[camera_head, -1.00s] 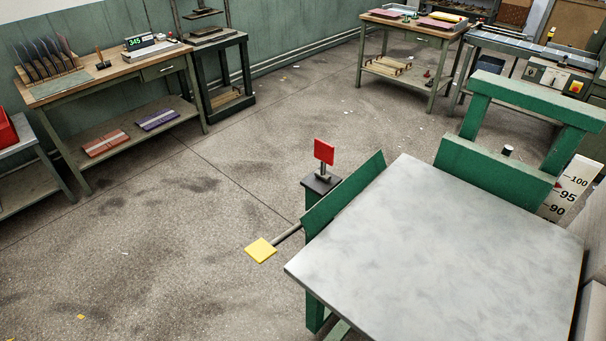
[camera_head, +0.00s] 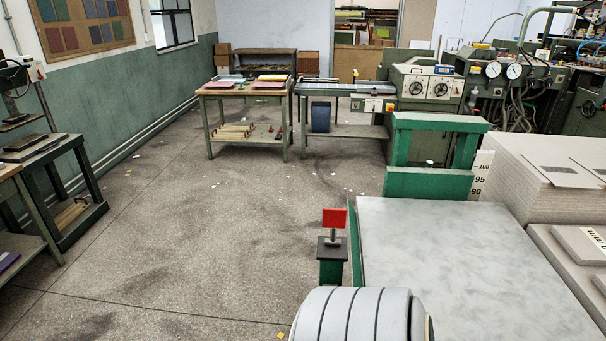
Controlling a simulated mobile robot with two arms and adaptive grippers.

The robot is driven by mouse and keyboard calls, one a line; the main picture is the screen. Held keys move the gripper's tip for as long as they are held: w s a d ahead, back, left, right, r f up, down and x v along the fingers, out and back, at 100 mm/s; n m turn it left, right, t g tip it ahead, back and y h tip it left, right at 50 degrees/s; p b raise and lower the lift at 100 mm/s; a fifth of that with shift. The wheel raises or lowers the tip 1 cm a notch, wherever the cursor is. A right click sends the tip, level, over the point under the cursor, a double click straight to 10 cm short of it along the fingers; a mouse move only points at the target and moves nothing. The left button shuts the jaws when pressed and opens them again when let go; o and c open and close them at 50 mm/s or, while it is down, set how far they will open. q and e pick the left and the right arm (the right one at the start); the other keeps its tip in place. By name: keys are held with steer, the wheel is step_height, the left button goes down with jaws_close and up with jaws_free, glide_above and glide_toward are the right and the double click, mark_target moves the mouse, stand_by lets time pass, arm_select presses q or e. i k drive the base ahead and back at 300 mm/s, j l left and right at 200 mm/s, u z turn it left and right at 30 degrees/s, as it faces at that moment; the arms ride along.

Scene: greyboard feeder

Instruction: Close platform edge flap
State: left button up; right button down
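The platform (camera_head: 455,255) has a grey metal top and fills the lower right of the head view. The green edge flap (camera_head: 354,245) shows as a narrow upright strip along the platform's left edge, seen nearly edge-on. I cannot tell whether it is latched. A red square plate (camera_head: 334,218) stands on a short post on a dark-topped green block, just left of the flap. A pale ribbed part of my arm covers the bottom middle and hides the near end of the flap. Neither gripper is in view.
A green frame (camera_head: 430,183) stands at the platform's far end, beside a scale marked 90 to 100. Stacks of greyboard (camera_head: 540,185) are on the right. A worktable (camera_head: 250,92) and machines stand behind.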

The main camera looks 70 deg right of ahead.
mark_target(356, 270)
steer(key=i+z, duration=0.3)
steer(key=i+j+z, duration=0.3)
steer(key=i, duration=0.15)
steer(key=i+l+z, duration=0.1)
steer(key=z, duration=0.35)
steer(key=i+z, duration=0.25)
steer(key=z, duration=0.2)
steer(key=i+z, duration=0.15)
steer(key=z, duration=0.3)
steer(key=i+j+z, duration=0.15)
steer(key=z, duration=0.3)
steer(key=i+j+z, duration=0.15)
steer(key=z, duration=0.3)
